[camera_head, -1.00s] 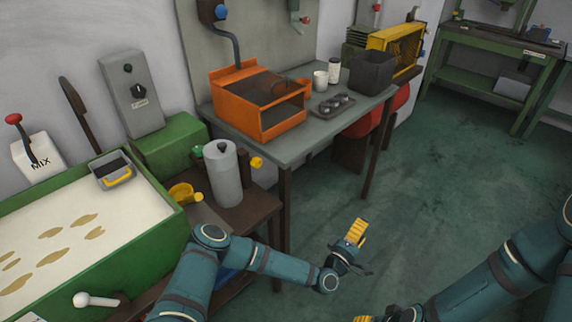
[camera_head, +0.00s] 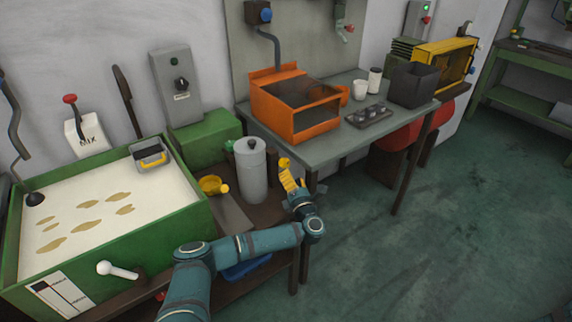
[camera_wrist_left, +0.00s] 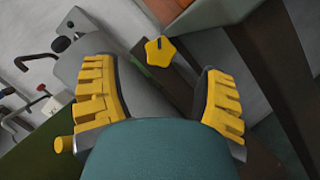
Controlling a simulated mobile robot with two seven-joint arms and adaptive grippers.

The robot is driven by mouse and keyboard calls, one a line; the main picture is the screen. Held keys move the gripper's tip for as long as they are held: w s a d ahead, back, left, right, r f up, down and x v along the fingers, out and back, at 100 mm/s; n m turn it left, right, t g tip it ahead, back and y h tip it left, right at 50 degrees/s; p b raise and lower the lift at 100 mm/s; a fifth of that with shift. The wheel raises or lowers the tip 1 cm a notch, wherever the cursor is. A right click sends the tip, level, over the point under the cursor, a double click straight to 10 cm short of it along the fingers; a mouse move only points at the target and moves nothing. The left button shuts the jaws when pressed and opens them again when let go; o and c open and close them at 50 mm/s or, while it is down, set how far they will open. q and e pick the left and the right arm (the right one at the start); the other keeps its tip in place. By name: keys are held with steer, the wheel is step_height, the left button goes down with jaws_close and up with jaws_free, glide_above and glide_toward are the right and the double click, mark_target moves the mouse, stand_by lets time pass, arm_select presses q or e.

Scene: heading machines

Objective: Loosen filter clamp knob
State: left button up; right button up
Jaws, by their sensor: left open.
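The filter is a grey upright cylinder (camera_head: 252,172) with a dark top, standing on a low brown bench. Its clamp knob (camera_head: 284,163) is yellow and sits at the cylinder's right side. In the left wrist view the knob (camera_wrist_left: 160,51) is a yellow star shape with a dark slot, ahead of the fingers and between them. My left gripper (camera_head: 289,180) is just below and in front of the knob in the head view. Its yellow-padded fingers (camera_wrist_left: 157,72) are apart, with nothing between the pads. Contact with the knob is not visible. My right gripper is out of view.
A green vat (camera_head: 190,235) of pale liquid stands left, with a yellow scoop (camera_head: 212,185) near its edge. A grey table (camera_head: 345,148) with an orange box (camera_head: 295,108) stands right of the filter, close to my gripper. The floor at right is clear.

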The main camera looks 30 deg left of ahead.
mark_target(287, 165)
arm_select(q)
steer(key=b+x, duration=0.1)
steer(key=x, duration=0.5)
steer(key=shift+w+a, duration=0.25)
steer(key=shift+w, duration=0.05)
steer(key=shift+r, duration=0.1)
steer(key=c, duration=1.2)
